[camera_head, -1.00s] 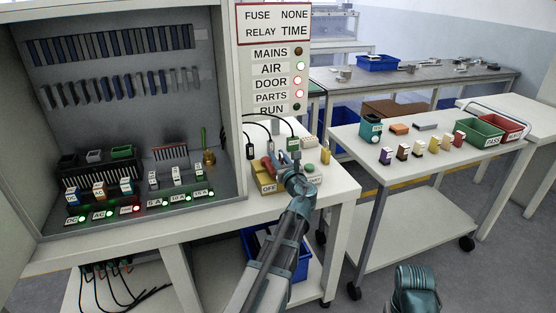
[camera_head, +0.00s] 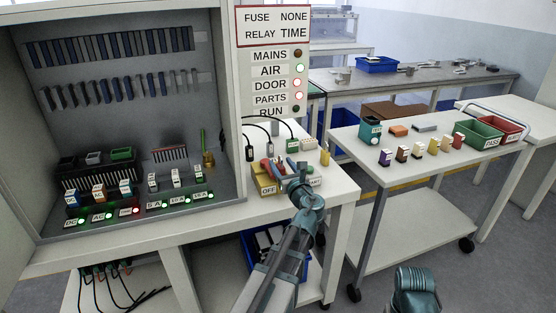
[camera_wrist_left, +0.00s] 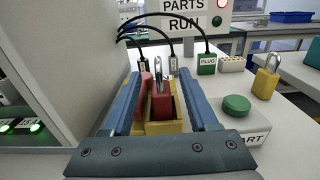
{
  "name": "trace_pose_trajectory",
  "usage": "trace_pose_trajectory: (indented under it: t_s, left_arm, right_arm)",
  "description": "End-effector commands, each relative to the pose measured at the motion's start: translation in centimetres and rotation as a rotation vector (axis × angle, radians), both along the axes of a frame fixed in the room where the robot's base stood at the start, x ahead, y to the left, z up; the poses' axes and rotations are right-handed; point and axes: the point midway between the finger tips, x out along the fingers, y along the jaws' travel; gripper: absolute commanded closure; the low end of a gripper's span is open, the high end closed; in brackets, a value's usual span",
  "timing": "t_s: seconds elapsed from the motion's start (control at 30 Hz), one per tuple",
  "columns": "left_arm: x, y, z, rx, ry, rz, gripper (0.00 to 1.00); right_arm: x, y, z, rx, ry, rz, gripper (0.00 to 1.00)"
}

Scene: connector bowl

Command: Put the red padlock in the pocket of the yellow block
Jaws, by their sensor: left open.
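The red padlock (camera_wrist_left: 162,106), with a silver shackle, stands upright at the yellow block (camera_wrist_left: 173,127) in the left wrist view. Its lower body is inside the block's walls, apparently in the pocket; its full depth is hidden. My left gripper (camera_wrist_left: 158,80) is open, its blue fingers on either side of the padlock with gaps visible. In the head view the yellow block (camera_head: 263,186) with its OFF label sits on the bench, and my left gripper (camera_head: 284,173) is beside it, partly covering the padlock. My right gripper is out of view; only part of that arm shows.
A red handle (camera_wrist_left: 145,87) stands just left of the padlock. A green button (camera_wrist_left: 236,104) and a yellow padlock (camera_wrist_left: 266,80) are to the right. Cabled plugs, including a green one (camera_wrist_left: 207,65), stand behind. The cabinet wall (camera_wrist_left: 62,60) is close on the left.

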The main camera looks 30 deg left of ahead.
Motion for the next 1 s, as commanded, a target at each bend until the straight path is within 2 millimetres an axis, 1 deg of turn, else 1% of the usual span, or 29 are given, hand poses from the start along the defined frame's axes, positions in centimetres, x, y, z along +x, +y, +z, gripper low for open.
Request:
trace_pose_trajectory:
  t_s: [0.03, 0.1, 0.23, 0.4, 0.6, 1.0]
  left_arm:
    - [-1.1, -1.1, 0.0, 0.000, 0.000, -0.004, 0.41]
    - [-2.0, -2.1, 0.0, 0.000, 0.000, -0.004, 0.41]
    - [-3.4, -3.8, 0.0, 0.000, 0.000, -0.003, 0.41]
    - [-4.6, -5.3, 0.0, 0.000, 0.000, -0.002, 0.41]
    - [-5.0, -5.8, 0.0, 0.000, 0.000, 0.000, 0.41]
    - [-4.9, -5.8, 0.0, 0.000, 0.000, 0.000, 0.41]
  right_arm:
    - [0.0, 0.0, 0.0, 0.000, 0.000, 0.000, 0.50]
    - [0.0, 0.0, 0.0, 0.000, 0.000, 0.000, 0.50]
    - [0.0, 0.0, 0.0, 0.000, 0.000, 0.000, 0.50]
    - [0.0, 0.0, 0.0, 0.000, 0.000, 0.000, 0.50]
    - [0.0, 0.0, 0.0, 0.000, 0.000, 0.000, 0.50]
    - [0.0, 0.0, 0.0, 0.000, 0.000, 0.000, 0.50]
